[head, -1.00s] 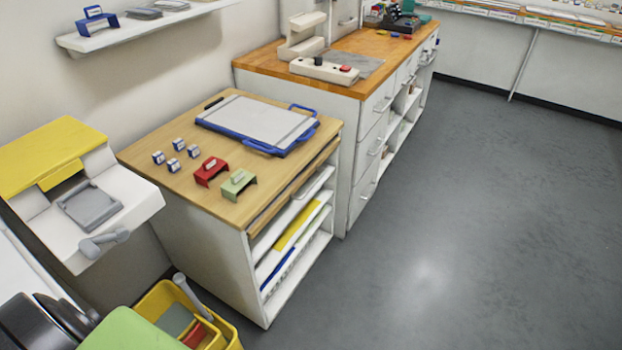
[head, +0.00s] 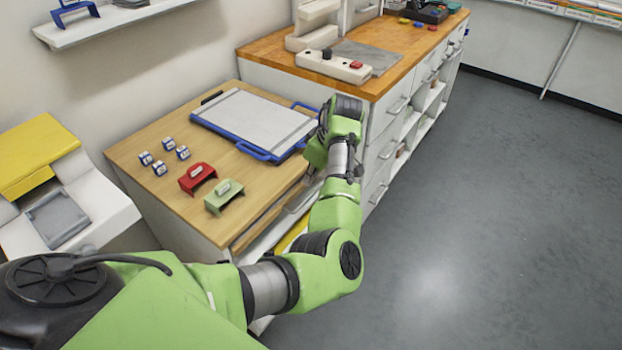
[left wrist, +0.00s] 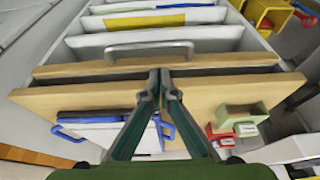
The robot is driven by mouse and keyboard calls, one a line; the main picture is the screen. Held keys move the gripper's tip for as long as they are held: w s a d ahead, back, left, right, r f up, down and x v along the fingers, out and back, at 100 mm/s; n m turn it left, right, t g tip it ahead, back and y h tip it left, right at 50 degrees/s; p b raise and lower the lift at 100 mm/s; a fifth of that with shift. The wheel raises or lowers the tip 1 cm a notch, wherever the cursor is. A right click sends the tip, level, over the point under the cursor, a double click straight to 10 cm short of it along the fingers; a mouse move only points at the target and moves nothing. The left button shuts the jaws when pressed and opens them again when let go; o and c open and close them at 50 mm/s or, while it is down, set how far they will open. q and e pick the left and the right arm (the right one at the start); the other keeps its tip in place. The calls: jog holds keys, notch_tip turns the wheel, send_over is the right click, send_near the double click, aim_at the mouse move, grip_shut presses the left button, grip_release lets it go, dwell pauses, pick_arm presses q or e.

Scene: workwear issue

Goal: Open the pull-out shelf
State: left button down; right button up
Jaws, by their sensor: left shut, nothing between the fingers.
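The pull-out shelf (head: 268,216) is a wooden board just under the top of the low cabinet (head: 140,150). It looks pushed in. In the left wrist view, which shows the cabinet upside down, its edge (left wrist: 225,70) is a wooden strip beside the tabletop edge (left wrist: 60,98). A grey bar handle (left wrist: 150,47) stands beside that strip. My left gripper (left wrist: 159,73) is shut and empty. Its tips overlap the strip in the picture, close to the handle but not around it; contact cannot be told. In the head view my wrist hides most of that gripper. My right gripper is not in view.
A blue-framed board (head: 255,120), a red holder (head: 197,177), a green holder (head: 223,195) and several small blocks (head: 160,168) lie on the cabinet top. A taller wood-topped drawer unit (head: 410,60) stands behind. The grey floor (head: 480,200) at right is clear.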

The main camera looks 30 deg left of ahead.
pick_arm(q)
jog(key=x, duration=0.5)
jog(key=shift+s+a+r, duration=0.1)
jog(key=shift+s, duration=0.25)
jog(key=x, duration=0.3)
jog(key=shift+w, duration=0.2)
jog(key=shift+f, duration=0.25)
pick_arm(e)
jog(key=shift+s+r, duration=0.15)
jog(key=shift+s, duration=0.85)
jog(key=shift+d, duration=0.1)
